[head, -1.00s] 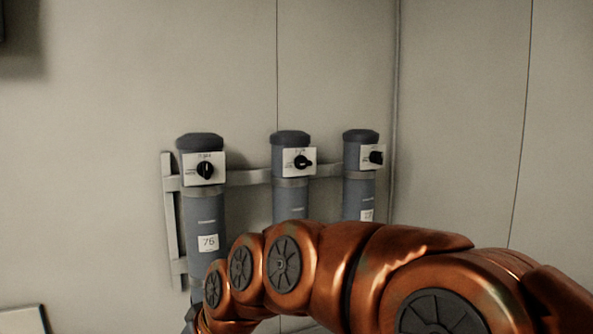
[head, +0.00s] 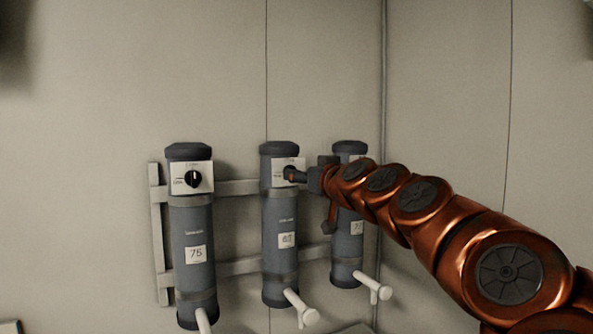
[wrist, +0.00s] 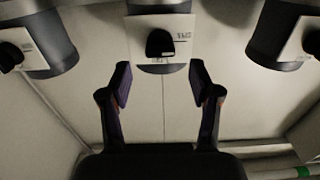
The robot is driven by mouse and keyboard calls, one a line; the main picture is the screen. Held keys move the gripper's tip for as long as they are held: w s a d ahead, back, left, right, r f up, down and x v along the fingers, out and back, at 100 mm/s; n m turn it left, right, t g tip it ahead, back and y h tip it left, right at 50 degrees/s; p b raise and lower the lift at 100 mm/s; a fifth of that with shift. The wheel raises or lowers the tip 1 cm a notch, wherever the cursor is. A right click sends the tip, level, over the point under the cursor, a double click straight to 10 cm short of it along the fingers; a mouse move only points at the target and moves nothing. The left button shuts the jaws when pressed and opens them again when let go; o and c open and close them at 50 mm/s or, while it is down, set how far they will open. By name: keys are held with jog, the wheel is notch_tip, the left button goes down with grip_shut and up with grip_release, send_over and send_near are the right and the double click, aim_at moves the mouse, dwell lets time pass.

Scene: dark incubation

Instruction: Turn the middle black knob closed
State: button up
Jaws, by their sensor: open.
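The middle black knob (head: 289,173) sits on a white plate near the top of the middle grey cylinder (head: 280,218). In the head view my gripper (head: 303,177) is right in front of it and partly covers it. In the wrist view, which looks upside down, the knob (wrist: 159,43) shows beyond the fingertips, in line with the gap between them. My gripper (wrist: 161,84) is open with nothing between its fingers. The knob appears just ahead of the fingertips, not between them; contact cannot be told.
The left cylinder (head: 192,228) carries its own black knob (head: 193,179). The right cylinder (head: 346,248) is partly hidden behind my arm. A pale wall rail (head: 238,187) runs behind them. White pipes (head: 301,308) stick out below. The wall above is clear.

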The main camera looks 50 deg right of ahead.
jog(key=shift+p+x, duration=0.45)
jog(key=shift+x, duration=1.7)
jog(key=shift+c, duration=0.2)
jog(key=c, duration=1.1)
